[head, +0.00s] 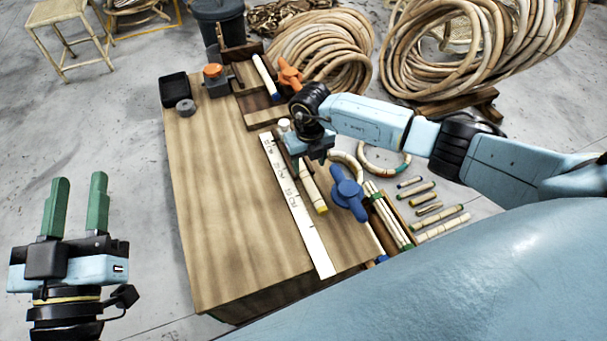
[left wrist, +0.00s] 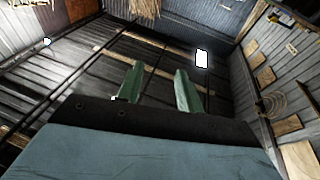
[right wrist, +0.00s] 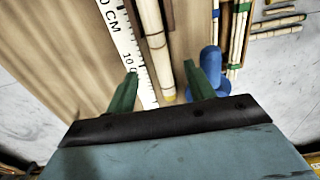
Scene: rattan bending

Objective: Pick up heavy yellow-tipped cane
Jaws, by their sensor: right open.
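The yellow-tipped cane (head: 312,190) is a pale jointed stick lying on the wooden workbench (head: 220,190), just right of the white measuring strip (head: 297,215). Its yellow end points to the near side; its far part is hidden under my right gripper (head: 321,158). In the right wrist view the cane (right wrist: 154,35) runs between the open, empty fingers of the right gripper (right wrist: 161,71), and its yellow end shows between them. Whether the fingers touch it I cannot tell. My left gripper (head: 79,180) is open and empty, left of the bench, away from the cane.
A blue clamp-like piece (head: 348,193) stands close right of the cane. A bundle of pale canes (head: 388,215) lies beyond it. An orange-topped tool (head: 213,72) and black tray (head: 174,89) sit at the back left. The bench's left half is clear.

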